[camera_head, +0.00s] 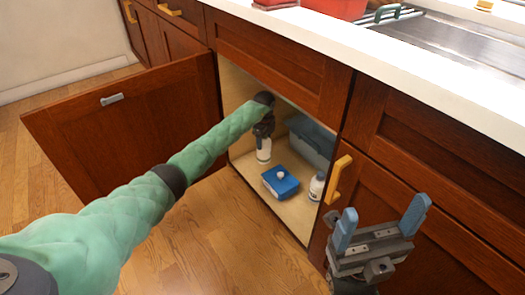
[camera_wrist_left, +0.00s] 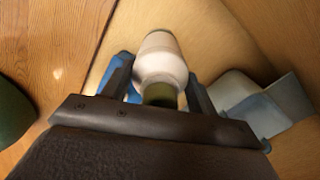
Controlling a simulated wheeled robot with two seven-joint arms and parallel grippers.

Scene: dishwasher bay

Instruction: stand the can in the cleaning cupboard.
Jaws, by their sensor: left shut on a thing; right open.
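The cleaning cupboard (camera_head: 246,170) stands open under the counter, its door swung out to the left. My left arm reaches into it. In the head view the can (camera_head: 263,152) shows upright below my left wrist, near the cupboard's left side. Whether its base touches the cupboard floor I cannot tell. My right gripper (camera_head: 380,232) is open and empty, outside the cupboard to the right.
Inside the cupboard are a blue box (camera_head: 280,181), a white bottle (camera_head: 317,186) near the right edge and a grey-blue bin (camera_head: 311,140) at the back. The open door (camera_head: 130,120) stands left of my left arm. The cupboard floor's front left is clear.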

